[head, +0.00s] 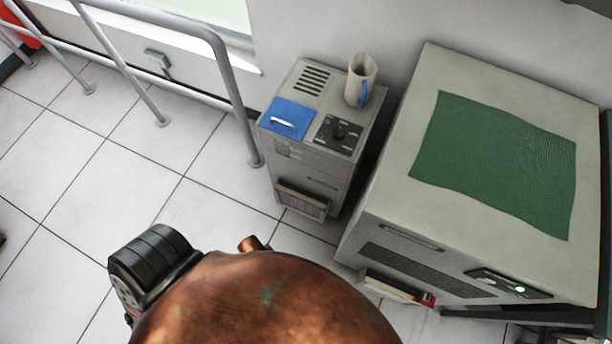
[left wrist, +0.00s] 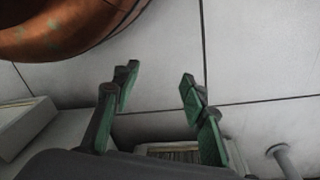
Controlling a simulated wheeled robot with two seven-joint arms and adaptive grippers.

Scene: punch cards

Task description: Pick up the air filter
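A pleated panel in a tan frame, which looks like the air filter (head: 302,201), sits low on the front of the small grey cabinet (head: 313,165) in the head view. In the left wrist view, a ribbed panel that looks like the same filter (left wrist: 182,153) shows at the bottom, partly hidden by my gripper. My left gripper (left wrist: 157,92) is open, with green-padded fingers spread apart and only floor visible between the tips. Contact with the filter cannot be seen. The left gripper does not show in the head view. My right gripper is in neither view.
The cabinet carries a blue lid (head: 287,118), a knob panel (head: 339,134) and a pitcher (head: 361,80). A large machine with a green mat (head: 495,160) stands right of it. A metal railing (head: 236,100) stands at left. The tiled floor (head: 110,180) there is clear.

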